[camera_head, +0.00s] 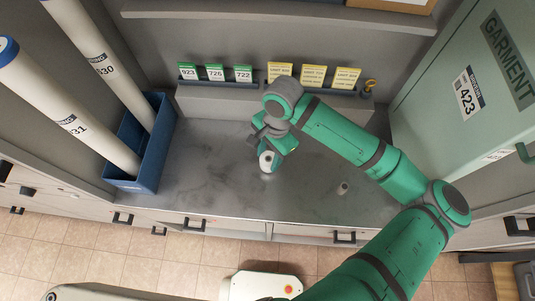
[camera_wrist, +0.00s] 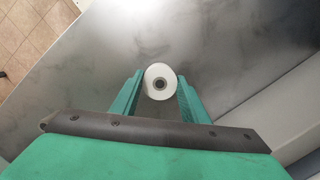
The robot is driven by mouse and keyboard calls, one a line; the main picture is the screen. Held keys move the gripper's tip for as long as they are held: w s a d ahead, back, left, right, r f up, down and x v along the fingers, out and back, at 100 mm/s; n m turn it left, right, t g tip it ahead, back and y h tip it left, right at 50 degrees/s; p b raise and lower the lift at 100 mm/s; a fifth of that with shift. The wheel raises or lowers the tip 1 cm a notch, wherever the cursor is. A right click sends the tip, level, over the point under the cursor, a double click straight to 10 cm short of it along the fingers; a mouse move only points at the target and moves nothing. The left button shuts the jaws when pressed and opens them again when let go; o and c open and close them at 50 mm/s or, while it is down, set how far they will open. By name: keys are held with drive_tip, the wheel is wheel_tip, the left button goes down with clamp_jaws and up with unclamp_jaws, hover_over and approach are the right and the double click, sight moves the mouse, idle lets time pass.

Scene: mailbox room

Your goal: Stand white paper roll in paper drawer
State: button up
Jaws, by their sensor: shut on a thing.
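The white paper roll (camera_head: 267,161) is between the fingers of my gripper (camera_head: 268,150), over the grey countertop (camera_head: 215,165). In the wrist view the roll (camera_wrist: 160,81) shows its round end with a dark core hole, and the green fingers of my gripper (camera_wrist: 160,98) close on it from both sides. I cannot tell whether the roll touches the countertop. Drawers with dark handles (camera_head: 195,224) run under the counter's front edge and look shut. I cannot tell which is the paper drawer.
A blue bin (camera_head: 130,176) with two long tubes (camera_head: 75,118) stands on the left. Number cards (camera_head: 243,74) and yellow cards (camera_head: 313,76) line the back. A green garment locker (camera_head: 435,90) stands on the right. A small grey cylinder (camera_head: 342,188) stands on the counter, right of my gripper.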

drive_tip(key=shift+s+a+f, duration=0.2)
drive_tip(key=shift+f, duration=0.25)
drive_tip(key=shift+d, duration=0.1)
drive_tip(key=shift+s+f, duration=0.1)
drive_tip(key=o, duration=1.2)
drive_tip(key=shift+c, duration=0.2)
